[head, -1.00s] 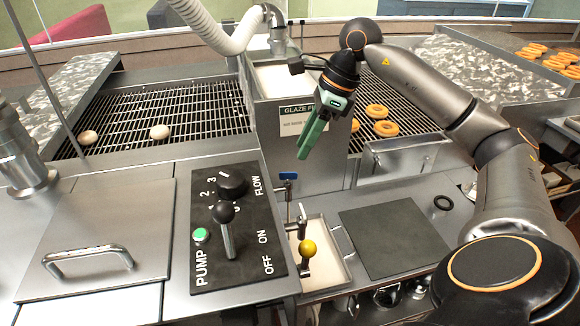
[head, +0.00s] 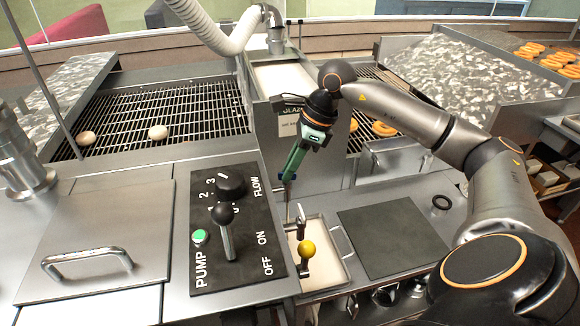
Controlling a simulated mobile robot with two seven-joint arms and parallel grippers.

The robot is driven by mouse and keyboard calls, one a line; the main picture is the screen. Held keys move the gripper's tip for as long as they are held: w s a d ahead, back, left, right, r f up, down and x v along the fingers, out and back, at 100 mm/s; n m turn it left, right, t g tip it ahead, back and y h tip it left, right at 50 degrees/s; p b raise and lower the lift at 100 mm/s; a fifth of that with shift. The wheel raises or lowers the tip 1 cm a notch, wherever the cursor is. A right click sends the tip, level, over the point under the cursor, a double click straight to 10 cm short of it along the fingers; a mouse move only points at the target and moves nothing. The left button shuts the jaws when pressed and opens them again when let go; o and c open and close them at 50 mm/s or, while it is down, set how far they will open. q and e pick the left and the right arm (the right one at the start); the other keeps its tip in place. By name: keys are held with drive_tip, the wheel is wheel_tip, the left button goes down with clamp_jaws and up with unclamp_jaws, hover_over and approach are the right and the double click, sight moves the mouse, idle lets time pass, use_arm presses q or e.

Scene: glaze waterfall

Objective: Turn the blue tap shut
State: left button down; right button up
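The blue tap (head: 287,178) stands on its thin upright pipe behind the small tray, mostly hidden by my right gripper's fingertips. My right gripper (head: 289,172) points down with its green fingers at the blue tap. I cannot tell whether the fingers touch the tap or how far apart they are. My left gripper is not in view.
A yellow-knobbed valve (head: 307,249) stands in front of the tap, above a shallow tray (head: 330,270). A black pump panel (head: 238,240) with levers lies to the left. A dark square mat (head: 393,237) lies to the right. Wire racks with doughnuts are behind.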

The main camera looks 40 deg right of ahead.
clamp_jaws()
drive_tip(key=shift+m, duration=0.4)
drive_tip(key=shift+m+t+h+b, duration=0.4)
drive_tip(key=shift+m+t+b, duration=0.15)
drive_tip(key=shift+m, duration=0.45)
drive_tip(key=m+h, duration=0.1)
drive_tip(key=m, duration=0.2)
drive_tip(key=shift+a+m+t+b, duration=0.15)
drive_tip(key=shift+m+t+b, duration=0.15)
drive_tip(key=shift+b, duration=0.1)
drive_tip(key=m+h, duration=0.2)
drive_tip(key=m, duration=0.2)
drive_tip(key=shift+a, duration=0.15)
drive_tip(key=shift+m+h, duration=0.9)
drive_tip(key=shift+m, duration=1.6)
